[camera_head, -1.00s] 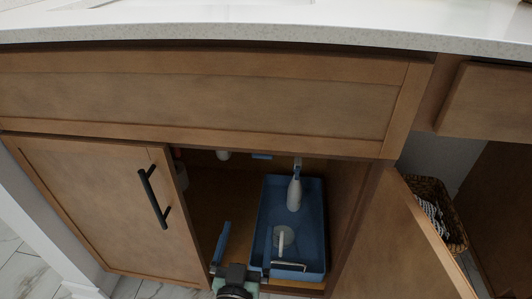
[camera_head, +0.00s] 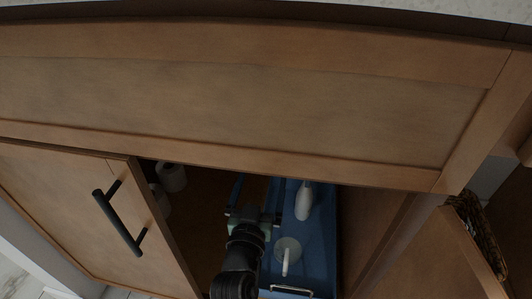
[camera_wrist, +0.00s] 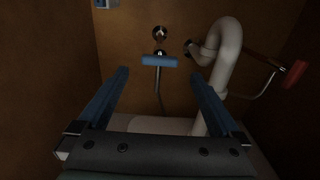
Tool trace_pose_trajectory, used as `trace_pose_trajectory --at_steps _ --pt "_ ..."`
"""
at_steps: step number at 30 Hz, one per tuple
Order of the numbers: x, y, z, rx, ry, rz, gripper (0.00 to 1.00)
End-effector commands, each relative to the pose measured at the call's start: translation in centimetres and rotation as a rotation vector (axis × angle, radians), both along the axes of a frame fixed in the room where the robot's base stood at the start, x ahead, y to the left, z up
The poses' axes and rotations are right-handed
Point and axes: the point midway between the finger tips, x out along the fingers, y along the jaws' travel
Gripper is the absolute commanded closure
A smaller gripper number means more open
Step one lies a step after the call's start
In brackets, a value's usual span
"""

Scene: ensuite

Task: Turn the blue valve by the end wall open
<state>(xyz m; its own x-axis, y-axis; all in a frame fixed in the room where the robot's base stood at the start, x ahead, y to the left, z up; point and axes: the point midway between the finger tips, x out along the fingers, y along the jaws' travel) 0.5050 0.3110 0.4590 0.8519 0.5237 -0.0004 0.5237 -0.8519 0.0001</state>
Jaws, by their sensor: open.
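The blue valve (camera_wrist: 159,61) shows in the wrist view as a horizontal blue handle on a metal stem, below a round metal fitting on the cabinet's brown back wall. A thin hose hangs under it. My gripper (camera_wrist: 158,75) is open, its two blue fingers reaching forward on either side of the handle in the picture. It looks short of the handle, apart from it, with nothing between the fingers. In the head view my gripper (camera_head: 256,188) is inside the cabinet under the counter; the blue valve is hidden there.
A white drain pipe (camera_wrist: 229,45) curves close to the right finger; a red valve (camera_wrist: 294,74) is farther right. A blue tray (camera_head: 325,235) holds a white bottle (camera_head: 303,201) and a pump-topped container (camera_head: 287,250). White rolls (camera_head: 171,177) stand at left. The left door (camera_head: 70,205) flanks the opening.

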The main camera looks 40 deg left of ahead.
Motion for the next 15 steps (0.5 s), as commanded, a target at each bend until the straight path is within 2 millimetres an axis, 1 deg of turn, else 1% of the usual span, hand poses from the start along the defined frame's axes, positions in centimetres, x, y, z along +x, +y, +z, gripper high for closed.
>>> trace_pose_trajectory --at_steps 1,6,12,15 --pt "0.8 0.5 -0.3 0.0 -0.006 0.002 0.0" --pt "2.9 1.8 -0.2 0.0 -0.005 0.001 0.0" --pt "4.6 2.9 -0.2 -0.001 -0.003 0.001 0.0" --pt "5.1 3.2 -0.1 -0.001 -0.001 0.001 0.0"
